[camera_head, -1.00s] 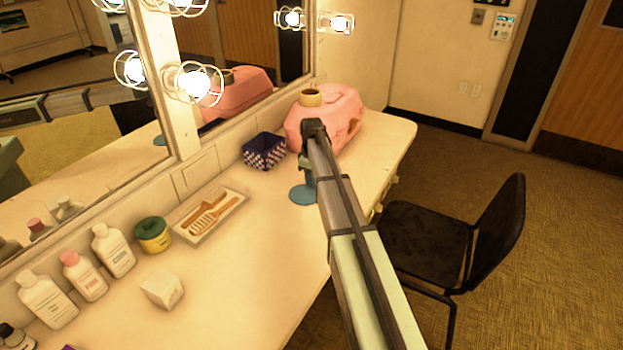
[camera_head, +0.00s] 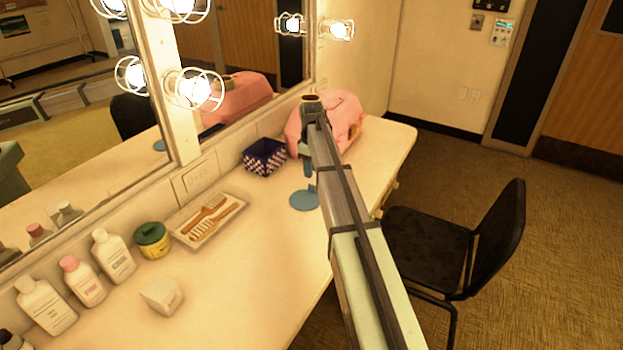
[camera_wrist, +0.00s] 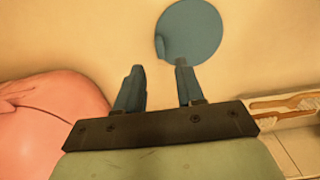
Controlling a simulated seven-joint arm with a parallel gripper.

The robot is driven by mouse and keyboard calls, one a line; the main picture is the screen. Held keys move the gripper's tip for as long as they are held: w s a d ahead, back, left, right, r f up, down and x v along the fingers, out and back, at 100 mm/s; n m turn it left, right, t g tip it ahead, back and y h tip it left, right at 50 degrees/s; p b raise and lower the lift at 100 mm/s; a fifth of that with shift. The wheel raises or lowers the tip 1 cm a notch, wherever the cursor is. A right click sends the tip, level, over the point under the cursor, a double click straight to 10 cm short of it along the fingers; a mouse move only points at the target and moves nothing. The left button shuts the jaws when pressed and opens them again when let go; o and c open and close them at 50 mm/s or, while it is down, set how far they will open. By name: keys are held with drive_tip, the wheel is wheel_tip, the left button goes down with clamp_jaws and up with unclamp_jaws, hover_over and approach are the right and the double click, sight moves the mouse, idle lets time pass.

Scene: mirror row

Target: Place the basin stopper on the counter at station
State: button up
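The basin stopper, a flat blue disc (camera_head: 304,199) with a small raised tab, lies on the counter (camera_head: 250,270) near its front edge, left of my arm. It also shows in the wrist view as a blue-grey disc (camera_wrist: 195,28). My gripper (camera_head: 307,168) is above the counter, just behind the disc in the head view. In the wrist view my gripper (camera_wrist: 158,66) has its two fingers apart with bare counter between them. The right fingertip overlaps the disc's edge in the picture. The gripper looks empty and clear of the disc.
A pink bulky object (camera_head: 340,118) stands at the counter's far end. A checkered purple basket (camera_head: 264,157) and a tray (camera_head: 209,222) with combs are along the mirror. A green-lidded jar (camera_head: 152,239), white block (camera_head: 163,296) and bottles stand nearer. A black chair (camera_head: 430,245) is right.

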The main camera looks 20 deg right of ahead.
drive_tip(key=shift+r, duration=2.5)
